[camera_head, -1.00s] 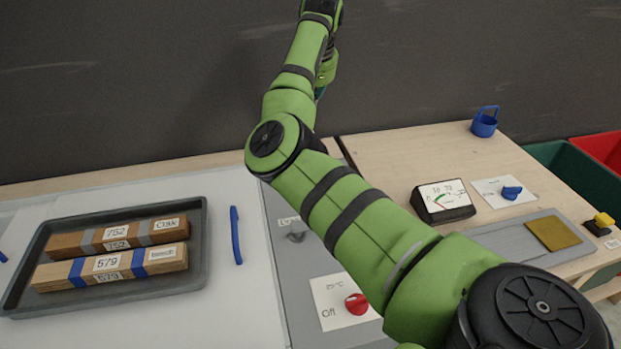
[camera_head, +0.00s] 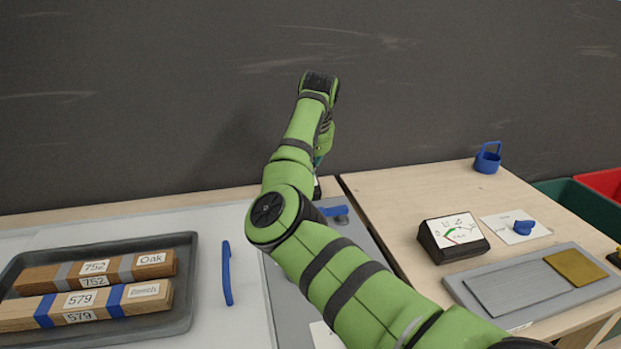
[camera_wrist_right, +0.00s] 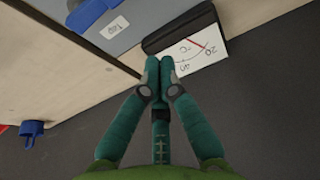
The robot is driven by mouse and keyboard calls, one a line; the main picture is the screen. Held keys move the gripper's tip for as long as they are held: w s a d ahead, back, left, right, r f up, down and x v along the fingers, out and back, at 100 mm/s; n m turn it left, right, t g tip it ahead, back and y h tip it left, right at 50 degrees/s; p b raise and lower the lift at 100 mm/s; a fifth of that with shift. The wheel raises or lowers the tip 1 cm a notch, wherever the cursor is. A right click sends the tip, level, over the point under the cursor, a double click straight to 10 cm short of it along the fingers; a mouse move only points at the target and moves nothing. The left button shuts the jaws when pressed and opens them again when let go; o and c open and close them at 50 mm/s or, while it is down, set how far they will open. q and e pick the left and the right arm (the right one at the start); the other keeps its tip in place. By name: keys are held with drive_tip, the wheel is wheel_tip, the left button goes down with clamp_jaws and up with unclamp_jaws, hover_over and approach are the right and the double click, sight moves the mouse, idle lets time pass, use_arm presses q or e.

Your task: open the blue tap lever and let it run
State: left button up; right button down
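The blue tap lever (camera_wrist_right: 92,12) shows at the top left of the right wrist view, cut off by the frame, on a grey panel with a "Tap" label (camera_wrist_right: 114,27). A blue part (camera_head: 334,212) on the grey panel beside my right arm in the head view looks like the same lever, partly hidden. My right gripper (camera_wrist_right: 159,65) has its teal fingertips together, with nothing seen between them. It is apart from the lever, in front of a °C gauge (camera_wrist_right: 196,50). In the head view the gripper is mostly hidden behind its arm. My left gripper is out of view.
A tray (camera_head: 185,318) of labelled wood blocks stands at the left, beside a blue handle (camera_head: 227,272). On the right table are a meter (camera_head: 453,238), a blue knob (camera_head: 523,227) and a blue bucket (camera_head: 488,158). A dark wall (camera_head: 150,110) stands behind.

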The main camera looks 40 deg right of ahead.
sight(327, 212)
drive_tip(key=x, duration=0.8)
drive_tip(key=shift+f+p, duration=0.1)
drive_tip(key=shift+p, duration=0.25)
drive_tip(key=shift+s+f, duration=0.1)
drive_tip(key=shift+s+a+p, duration=0.2)
drive_tip(key=shift+s+a, duration=0.25)
drive_tip(key=shift+s, duration=0.35)
drive_tip(key=shift+s+a+p, duration=0.2)
drive_tip(key=shift+s+a, duration=0.25)
drive_tip(key=shift+s, duration=0.35)
drive_tip(key=shift+s+a+n+p, duration=0.1)
drive_tip(key=shift+n+p, duration=0.2)
drive_tip(key=shift+p, duration=0.2)
drive_tip(key=shift+s+a, duration=0.1)
